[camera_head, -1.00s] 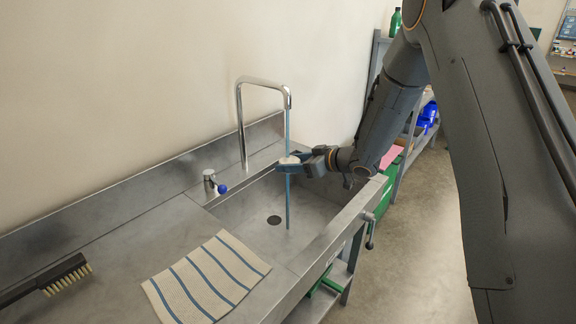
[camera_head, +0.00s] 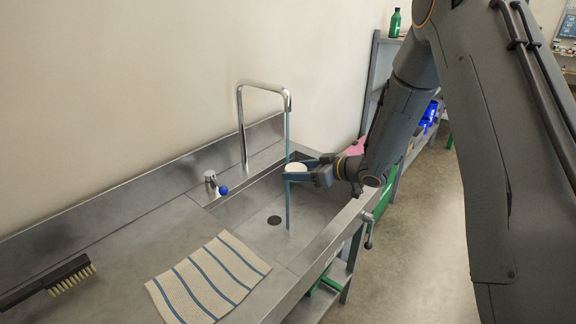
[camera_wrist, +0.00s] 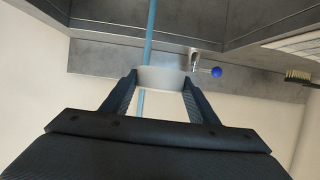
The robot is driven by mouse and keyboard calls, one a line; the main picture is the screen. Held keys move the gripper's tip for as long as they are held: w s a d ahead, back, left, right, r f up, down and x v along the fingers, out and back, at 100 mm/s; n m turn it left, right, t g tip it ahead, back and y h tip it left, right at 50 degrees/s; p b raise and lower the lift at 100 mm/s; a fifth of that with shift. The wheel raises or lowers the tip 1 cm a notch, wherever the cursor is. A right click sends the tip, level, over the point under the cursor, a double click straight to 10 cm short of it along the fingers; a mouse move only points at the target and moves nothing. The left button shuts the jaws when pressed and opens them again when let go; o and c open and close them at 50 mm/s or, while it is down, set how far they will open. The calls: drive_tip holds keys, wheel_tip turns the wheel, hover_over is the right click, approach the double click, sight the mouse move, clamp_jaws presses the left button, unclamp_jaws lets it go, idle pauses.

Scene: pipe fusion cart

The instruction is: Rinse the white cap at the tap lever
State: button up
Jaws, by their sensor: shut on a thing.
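The white cap (camera_head: 296,168) is held between the fingers of my gripper (camera_head: 303,170), over the sink basin (camera_head: 252,222). In the wrist view the white cap (camera_wrist: 162,78) sits between the two fingertips of my gripper (camera_wrist: 161,84). A blue water stream (camera_head: 288,136) falls from the chrome spout (camera_head: 262,82) to the basin, right at the cap. The stream (camera_wrist: 150,40) also shows in the wrist view, meeting the cap; whether it passes in front or behind is hard to tell. The tap lever (camera_head: 213,181) has a blue knob and stands left of the spout.
A striped cloth (camera_head: 208,279) lies on the steel counter (camera_head: 120,235) in front. A brush (camera_head: 50,280) lies at the left. A drain (camera_head: 274,220) is in the basin floor. A shelf with a green bottle (camera_head: 395,22) stands beyond the sink.

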drive_tip(key=shift+s+d+p, duration=0.25)
drive_tip(key=shift+s, duration=0.4)
drive_tip(key=shift+s+d+p, duration=0.2)
drive_tip(key=shift+s+d, duration=0.05)
drive_tip(key=shift+s, duration=0.4)
drive_tip(key=shift+s+d+p, duration=0.25)
drive_tip(key=shift+s, duration=0.4)
drive_tip(key=s+d+r+p, duration=0.1)
drive_tip(key=s+r+p, duration=0.3)
drive_tip(key=shift+s+d, duration=0.35)
drive_tip(key=shift+d, duration=0.05)
drive_tip(key=shift+f, duration=0.1)
idle(0.5)
